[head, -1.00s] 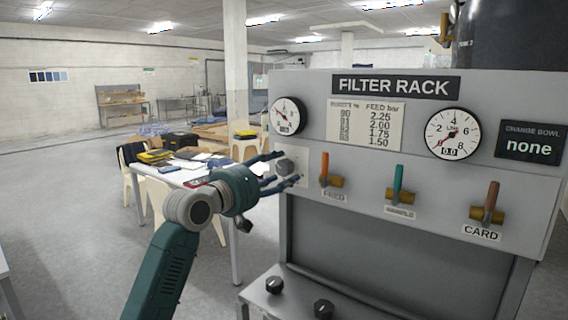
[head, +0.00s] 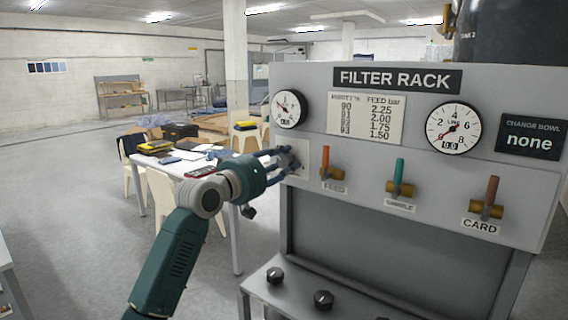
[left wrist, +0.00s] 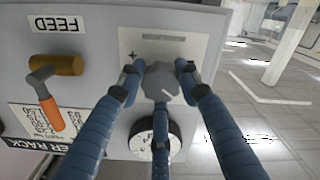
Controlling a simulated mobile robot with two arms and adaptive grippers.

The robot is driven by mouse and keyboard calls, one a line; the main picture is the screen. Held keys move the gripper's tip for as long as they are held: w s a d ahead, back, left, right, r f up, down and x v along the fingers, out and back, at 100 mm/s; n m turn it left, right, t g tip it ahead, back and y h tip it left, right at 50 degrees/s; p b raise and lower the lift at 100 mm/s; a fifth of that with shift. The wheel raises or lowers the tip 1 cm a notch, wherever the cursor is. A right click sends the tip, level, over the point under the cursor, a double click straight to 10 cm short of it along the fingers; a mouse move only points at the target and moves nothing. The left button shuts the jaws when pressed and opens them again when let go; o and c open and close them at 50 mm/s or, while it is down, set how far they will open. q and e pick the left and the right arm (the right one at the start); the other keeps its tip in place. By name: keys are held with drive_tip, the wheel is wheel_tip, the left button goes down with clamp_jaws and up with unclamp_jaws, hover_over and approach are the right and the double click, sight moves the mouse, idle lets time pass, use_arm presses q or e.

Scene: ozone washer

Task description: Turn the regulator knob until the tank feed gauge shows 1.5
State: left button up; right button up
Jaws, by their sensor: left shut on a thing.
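The grey regulator knob (head: 292,159) is on a pale plate at the left end of the filter rack panel. It also shows in the left wrist view (left wrist: 160,82). My left gripper (head: 284,160) is shut on this knob, its blue fingers around it in the left wrist view (left wrist: 159,75). A small round gauge (head: 289,108) sits just above the knob; its printed value is too small to read. In the left wrist view this gauge (left wrist: 139,142) is partly hidden by a finger. The larger LINE gauge (head: 453,128) reads about 0.9. My right gripper is not in view.
An orange FEED lever (head: 325,160) is just right of the knob, then a teal SAMPLE lever (head: 399,175) and a brown CARD lever (head: 491,192). A chart (head: 365,118) lists purity and feed bar. A dark sign (head: 530,139) says none. A cluttered table (head: 197,170) stands behind.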

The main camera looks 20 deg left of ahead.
use_arm(q)
drive_tip(key=shift+d+f+m, duration=0.1)
drive_tip(key=shift+f+m, duration=0.25)
drive_tip(key=shift+m, duration=0.05)
drive_tip(key=o, duration=1.1)
drive_tip(key=shift+o, duration=0.2)
drive_tip(key=shift+r, duration=0.1)
drive_tip(key=v, duration=1.2)
